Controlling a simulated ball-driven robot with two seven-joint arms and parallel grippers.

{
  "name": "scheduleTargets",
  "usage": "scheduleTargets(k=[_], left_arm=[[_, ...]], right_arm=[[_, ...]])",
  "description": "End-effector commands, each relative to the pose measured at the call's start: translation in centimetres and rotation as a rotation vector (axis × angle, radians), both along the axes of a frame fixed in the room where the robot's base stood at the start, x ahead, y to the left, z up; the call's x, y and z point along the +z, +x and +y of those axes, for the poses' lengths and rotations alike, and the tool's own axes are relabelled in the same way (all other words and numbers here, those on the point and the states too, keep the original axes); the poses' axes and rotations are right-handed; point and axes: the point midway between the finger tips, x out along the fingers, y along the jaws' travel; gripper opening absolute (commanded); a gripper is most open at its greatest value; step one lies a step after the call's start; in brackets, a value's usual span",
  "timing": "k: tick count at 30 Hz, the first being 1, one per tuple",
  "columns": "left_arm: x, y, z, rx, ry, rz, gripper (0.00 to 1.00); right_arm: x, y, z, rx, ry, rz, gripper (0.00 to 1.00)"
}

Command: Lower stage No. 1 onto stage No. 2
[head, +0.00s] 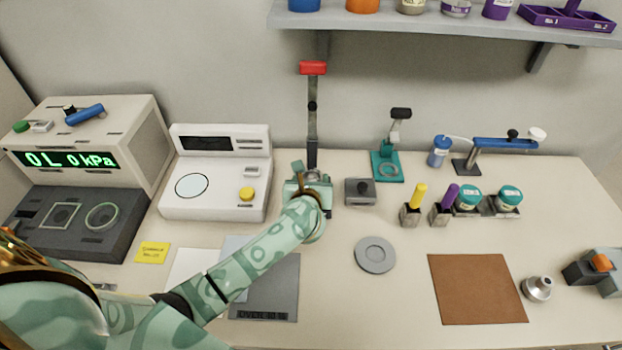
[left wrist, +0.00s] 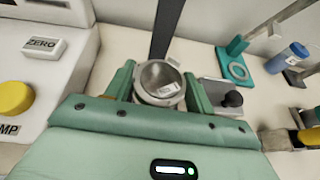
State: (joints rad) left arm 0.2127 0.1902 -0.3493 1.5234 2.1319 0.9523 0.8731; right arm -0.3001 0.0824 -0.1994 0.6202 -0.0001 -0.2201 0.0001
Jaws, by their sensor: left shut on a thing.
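My left gripper (head: 308,188) is at the foot of a dark upright post (head: 312,125) with a red top. In the left wrist view its two green fingers (left wrist: 160,88) are shut on a round, hollow metal stage (left wrist: 160,80) with a small white label. The label is too small to read, so I cannot tell the stage's number. I cannot make out a second stage; what lies under the held one is hidden by it and the gripper. My right gripper is not in view.
A white instrument with a yellow button (head: 246,194) stands close left of the gripper. A grey block with a black knob (head: 360,191) is close right. A grey disc (head: 375,254), brown mat (head: 478,289) and metal funnel (head: 537,288) lie nearer the front. A shelf (head: 440,28) hangs above.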

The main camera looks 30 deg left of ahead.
Motion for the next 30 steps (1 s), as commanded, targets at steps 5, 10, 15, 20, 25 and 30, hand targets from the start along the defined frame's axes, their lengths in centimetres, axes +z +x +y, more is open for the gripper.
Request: scheduleTargets(k=[5,10,15,20,25,30], left_arm=[[-0.1,0.0,0.0,0.000,0.000,-0.001,0.65],[-0.1,0.0,0.0,0.000,0.000,-0.001,0.79],[-0.1,-0.1,0.0,0.000,0.000,0.001,0.79],[0.6,-1.5,-0.7,-0.001,-0.003,0.000,0.79],[2.4,-5.0,-2.1,0.000,-0.005,-0.001,0.79],[4.1,-9.1,-3.7,-0.002,-0.004,0.001,0.79]], right_arm=[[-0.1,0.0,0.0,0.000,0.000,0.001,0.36],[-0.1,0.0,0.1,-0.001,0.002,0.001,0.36],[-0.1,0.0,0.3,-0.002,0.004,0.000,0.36],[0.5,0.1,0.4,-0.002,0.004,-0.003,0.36],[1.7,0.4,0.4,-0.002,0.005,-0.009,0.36],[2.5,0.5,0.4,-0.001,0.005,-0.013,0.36]])
